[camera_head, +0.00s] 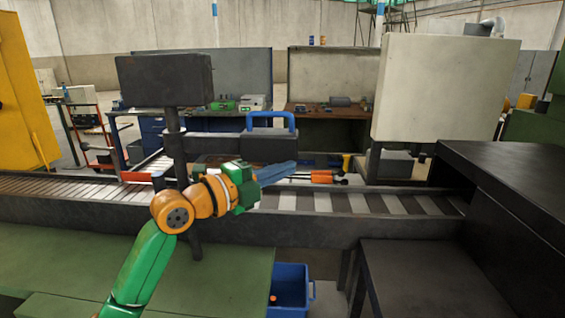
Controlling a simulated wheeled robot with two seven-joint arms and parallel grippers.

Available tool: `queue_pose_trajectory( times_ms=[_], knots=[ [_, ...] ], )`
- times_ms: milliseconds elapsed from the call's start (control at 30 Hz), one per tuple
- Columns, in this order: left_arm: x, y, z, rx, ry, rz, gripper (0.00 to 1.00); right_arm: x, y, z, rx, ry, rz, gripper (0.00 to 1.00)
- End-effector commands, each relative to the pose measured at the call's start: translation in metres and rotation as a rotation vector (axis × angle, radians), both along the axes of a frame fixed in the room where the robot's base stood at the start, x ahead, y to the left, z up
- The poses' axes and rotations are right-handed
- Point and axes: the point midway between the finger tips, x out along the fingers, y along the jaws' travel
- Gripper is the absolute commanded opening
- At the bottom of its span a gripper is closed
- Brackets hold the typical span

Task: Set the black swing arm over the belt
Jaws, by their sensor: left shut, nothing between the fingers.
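The black swing arm (215,144) reaches right from a dark post (173,140) and ends in a thick block with a blue handle (270,119) on top. In the picture it lies along the belt's far side; I cannot tell how much of it is above the belt. The belt (380,204) runs left to right as a slatted conveyor. My left gripper (293,167) is over the belt, just below and in front of the block. Its blue fingers are shut and empty, pointing right. It hides part of the belt. My right gripper is not in view.
A dark box (165,80) tops the post. A large pale cabinet (445,88) stands behind the belt at right, and a black housing (510,190) closes its right end. An orange-handled tool (322,177) is beyond the fingers. A blue bin (290,290) is below.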

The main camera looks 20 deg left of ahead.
Motion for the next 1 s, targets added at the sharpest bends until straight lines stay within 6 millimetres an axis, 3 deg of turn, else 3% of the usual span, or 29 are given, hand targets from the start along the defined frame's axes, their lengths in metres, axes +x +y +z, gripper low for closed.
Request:
queue_pose_trajectory(
  times_ms=[367,533,800,1000],
  knots=[
    [0.001,0.000,0.000,-0.001,0.000,0.004,0.00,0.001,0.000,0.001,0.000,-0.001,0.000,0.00],
    [0.012,0.000,0.003,-0.001,0.000,0.045,0.00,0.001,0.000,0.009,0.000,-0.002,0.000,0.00],
    [0.058,0.007,0.006,-0.002,0.001,0.226,0.00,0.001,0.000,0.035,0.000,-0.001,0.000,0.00],
    [0.098,0.019,0.002,-0.004,0.002,0.413,0.00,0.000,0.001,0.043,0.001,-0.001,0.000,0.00]
  ],
)
